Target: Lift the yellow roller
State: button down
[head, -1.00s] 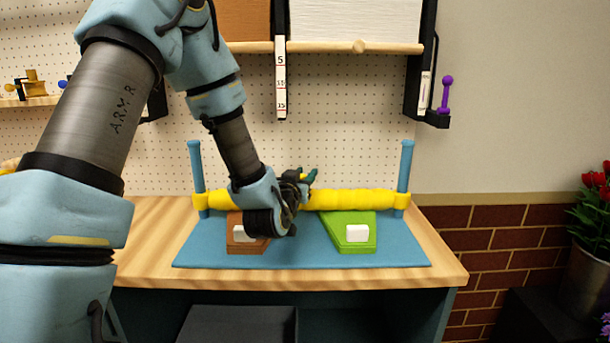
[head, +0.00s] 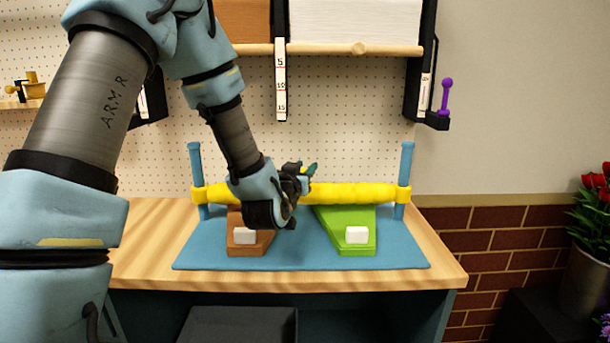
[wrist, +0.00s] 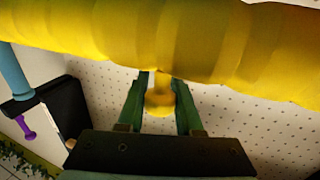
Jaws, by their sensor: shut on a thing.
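The yellow roller (head: 350,193) lies level across the blue stand (head: 310,252), between its two upright posts, with a collar around each post. In the wrist view the roller (wrist: 200,45) fills the top of the picture. A short yellow knob sticks out from it between my green fingers. My gripper (wrist: 160,82) is shut on this knob. A brown wedge (head: 240,249) and a green wedge (head: 352,217), each with a white block, sit below the roller.
The stand is on a wooden bench (head: 140,262) against a pegboard. A shelf with a wooden rail (head: 330,48) hangs above. A purple pin (head: 446,95) is at the right bracket. A pot of red flowers (head: 594,195) stands far right.

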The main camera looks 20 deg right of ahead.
notch_tip(320, 180, up, 9)
jog(key=p, duration=0.1)
jog(key=shift+f, duration=0.15)
jog(key=c, duration=0.9)
grip_release()
jog(key=o, duration=0.3)
jog(key=shift+s+a+f, duration=0.1)
